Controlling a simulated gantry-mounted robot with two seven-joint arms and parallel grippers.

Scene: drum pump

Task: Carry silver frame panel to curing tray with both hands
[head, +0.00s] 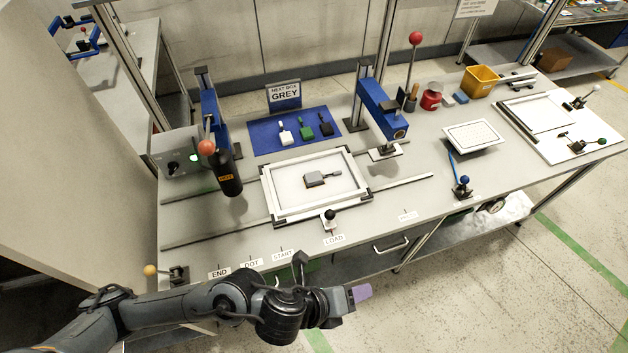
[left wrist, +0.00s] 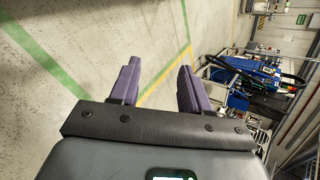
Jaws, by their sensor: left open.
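The silver frame panel (head: 271,191) lies flat in the middle of the bench, around a white sheet with a small grey part on it. I cannot tell for sure which thing is the curing tray; a white board with a framed panel (head: 568,132) lies at the bench's right end. My left gripper (head: 362,293) hangs in front of the bench's front edge, apart from the frame. In the left wrist view its two purple fingers (left wrist: 158,88) are apart with only floor between them. My right gripper does not show.
A blue mat (head: 262,139) holds small blocks. Floor in front is clear.

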